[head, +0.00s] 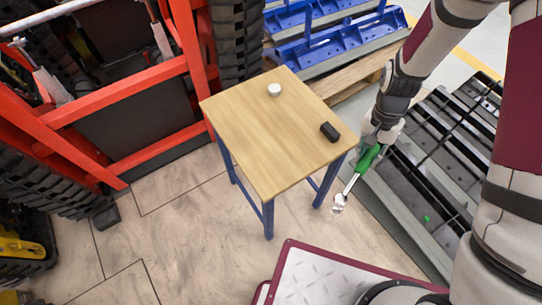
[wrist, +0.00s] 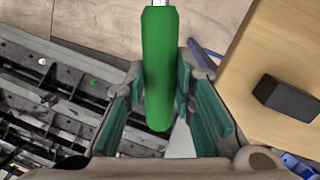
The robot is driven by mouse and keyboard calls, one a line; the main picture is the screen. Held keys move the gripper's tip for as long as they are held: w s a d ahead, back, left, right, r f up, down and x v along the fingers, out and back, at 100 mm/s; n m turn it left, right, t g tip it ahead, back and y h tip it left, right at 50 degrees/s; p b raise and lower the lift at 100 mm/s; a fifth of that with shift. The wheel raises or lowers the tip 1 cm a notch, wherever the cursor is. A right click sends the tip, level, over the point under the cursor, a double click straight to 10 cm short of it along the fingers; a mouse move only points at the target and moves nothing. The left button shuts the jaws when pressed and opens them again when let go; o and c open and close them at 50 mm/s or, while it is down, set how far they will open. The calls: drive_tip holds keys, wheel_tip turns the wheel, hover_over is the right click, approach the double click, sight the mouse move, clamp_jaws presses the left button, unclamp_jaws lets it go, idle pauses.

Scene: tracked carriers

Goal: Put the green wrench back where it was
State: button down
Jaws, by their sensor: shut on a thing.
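The green wrench has a green handle (head: 368,160) and a bright metal head that hangs down to the lower left in the head view. My gripper (head: 377,143) is shut on the handle and holds the wrench in the air, just right of the small table's right corner. In the wrist view the green wrench's handle (wrist: 160,70) lies between the two teal-padded fingers of my gripper (wrist: 165,95). The metal head is mostly cut off at the top of that view.
A wooden table (head: 245,135) with blue legs carries a white round object (head: 274,89) and a black block (head: 330,131). Black slatted carriers (head: 435,150) lie on the right, with a small green spot (head: 427,218). Blue racks (head: 330,40) stand behind, a red frame (head: 120,90) left.

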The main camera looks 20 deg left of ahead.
drive_tip(key=s+a+r+m+t+y+p, duration=0.1)
drive_tip(key=s+a+r+m+p, duration=0.3)
drive_tip(key=s+r+p, duration=0.5)
drive_tip(key=w+a+f, duration=0.1)
drive_tip(key=w+a, duration=0.2)
drive_tip(key=w+a+f+p, duration=0.1)
drive_tip(key=w+a, duration=0.3)
drive_tip(key=w+a+f, duration=0.1)
drive_tip(key=w+a, duration=0.2)
drive_tip(key=w, duration=0.1)
drive_tip(key=shift+w+a+f+p, duration=0.1)
drive_tip(key=shift+a+p, duration=0.2)
drive_tip(key=shift+f, duration=1.75)
drive_tip(key=c, duration=1.3)
unclamp_jaws()
drive_tip(key=shift+c, duration=0.2)
wheel_tip(320, 180, up, 12)
drive_tip(key=shift+w+d, duration=0.25)
drive_tip(key=shift+d, duration=0.1)
